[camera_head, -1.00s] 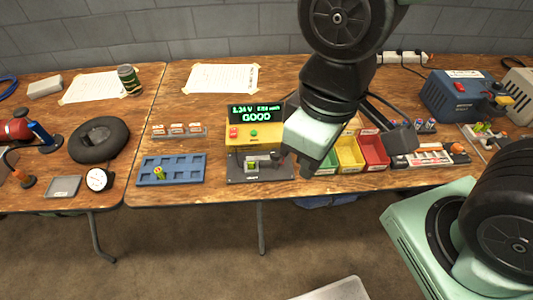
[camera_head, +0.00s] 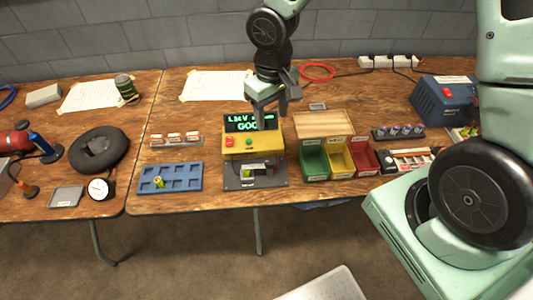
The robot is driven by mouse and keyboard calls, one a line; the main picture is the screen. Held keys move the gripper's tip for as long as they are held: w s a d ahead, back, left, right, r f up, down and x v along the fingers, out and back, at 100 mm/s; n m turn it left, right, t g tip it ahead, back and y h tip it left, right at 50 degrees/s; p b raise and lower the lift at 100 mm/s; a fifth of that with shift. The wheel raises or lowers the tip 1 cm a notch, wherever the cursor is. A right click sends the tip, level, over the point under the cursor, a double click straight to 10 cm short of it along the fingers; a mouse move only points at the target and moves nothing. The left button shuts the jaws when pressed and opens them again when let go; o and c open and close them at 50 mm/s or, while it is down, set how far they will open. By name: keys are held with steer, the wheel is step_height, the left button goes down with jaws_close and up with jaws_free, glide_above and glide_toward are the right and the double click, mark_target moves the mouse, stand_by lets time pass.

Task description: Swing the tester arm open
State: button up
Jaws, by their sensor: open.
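The yellow battery tester (camera_head: 254,143) stands mid-table. Its dark display shows green text, partly hidden by my gripper, with GOOD partly readable. A red and a green button are on its front. In front of it lies a dark base plate (camera_head: 237,184) with the small tester arm and cradle (camera_head: 259,169); a small green thing shows at the cradle. Whether the tester arm is swung shut or open is too small to tell. My gripper (camera_head: 272,117) hangs over the tester, fingers pointing down in front of its display. It is open and holds nothing that I see.
A blue slotted tray (camera_head: 189,182) with one upright battery (camera_head: 158,183) lies left of the tester. Green, yellow and red bins (camera_head: 341,169) stand to its right. A small rack (camera_head: 176,139) is behind the tray. A blue box (camera_head: 446,104) stands at the right.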

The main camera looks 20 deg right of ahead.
mark_target(270, 161)
step_height(270, 161, down, 18)
steer(key=shift+r+b, duration=0.25)
steer(key=shift+b, duration=0.2)
jaws_close()
